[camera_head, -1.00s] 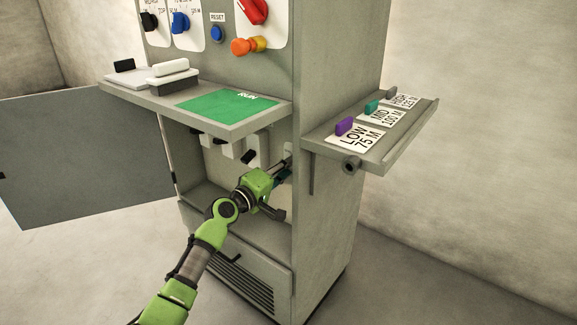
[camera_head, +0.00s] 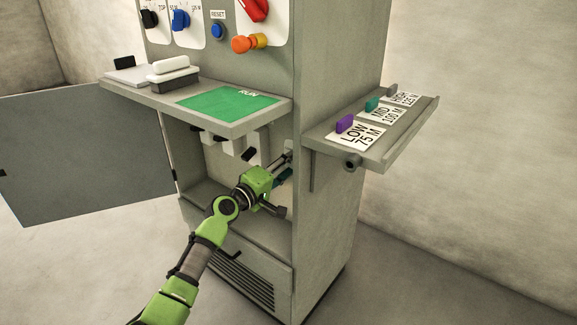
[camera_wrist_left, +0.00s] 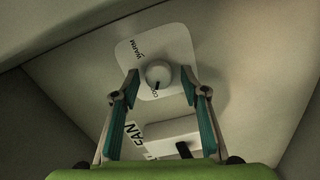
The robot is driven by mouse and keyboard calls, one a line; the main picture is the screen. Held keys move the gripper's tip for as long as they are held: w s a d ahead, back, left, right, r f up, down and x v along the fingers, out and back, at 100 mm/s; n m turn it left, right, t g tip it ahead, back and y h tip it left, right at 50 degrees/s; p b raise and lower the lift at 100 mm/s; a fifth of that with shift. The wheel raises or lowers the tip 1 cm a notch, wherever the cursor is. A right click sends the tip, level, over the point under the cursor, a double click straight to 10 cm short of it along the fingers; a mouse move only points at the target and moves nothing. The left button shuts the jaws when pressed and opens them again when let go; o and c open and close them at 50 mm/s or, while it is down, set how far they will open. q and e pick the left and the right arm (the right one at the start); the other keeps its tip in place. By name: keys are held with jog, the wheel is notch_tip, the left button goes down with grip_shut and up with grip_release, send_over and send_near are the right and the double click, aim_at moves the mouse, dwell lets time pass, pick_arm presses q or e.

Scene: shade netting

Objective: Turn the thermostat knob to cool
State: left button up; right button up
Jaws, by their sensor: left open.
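The thermostat knob (camera_wrist_left: 158,74) is a round pale knob on a white plate (camera_wrist_left: 178,46) in the left wrist view. A small dark mark on the knob faces down. My left gripper (camera_wrist_left: 160,90) is open, with one teal-lined finger on each side of the knob; contact cannot be told. In the head view the left gripper (camera_head: 286,167) is inside the open cabinet by its right wall, and the knob cannot be made out. My right gripper is not in view.
A white block (camera_wrist_left: 170,132) beside a CAN label lies below the knob. The shelf with the green RUN mat (camera_head: 228,104) overhangs the arm. An open door (camera_head: 85,155) stands left, and a side shelf (camera_head: 372,165) with labelled cards juts out right.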

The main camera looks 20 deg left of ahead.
pick_arm(q)
jog(key=v, duration=1.2)
dwell(0.3)
